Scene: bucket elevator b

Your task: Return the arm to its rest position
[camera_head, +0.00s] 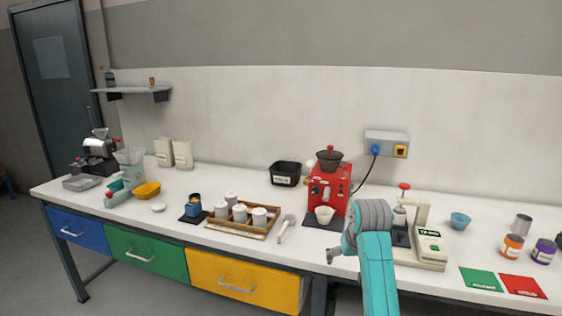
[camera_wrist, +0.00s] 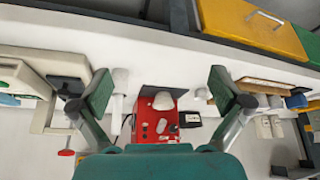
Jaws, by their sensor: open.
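My arm (camera_head: 376,265) rises from the lower right of the head view, with its grey wrist in front of the bench. My gripper (camera_head: 333,256) shows only in part there, at the left end of the wrist, above the bench's front edge. In the wrist view my gripper (camera_wrist: 162,92) has its two green-padded fingers spread wide, with nothing between them in its grasp. The red machine (camera_wrist: 157,115) lies beyond the fingers in that view, apart from them. In the head view the red machine (camera_head: 325,187) stands behind and left of my wrist.
The white press (camera_head: 425,245) stands close to the right of my wrist. A blue cup (camera_head: 459,221), green card (camera_head: 480,279) and red card (camera_head: 522,287) are right.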

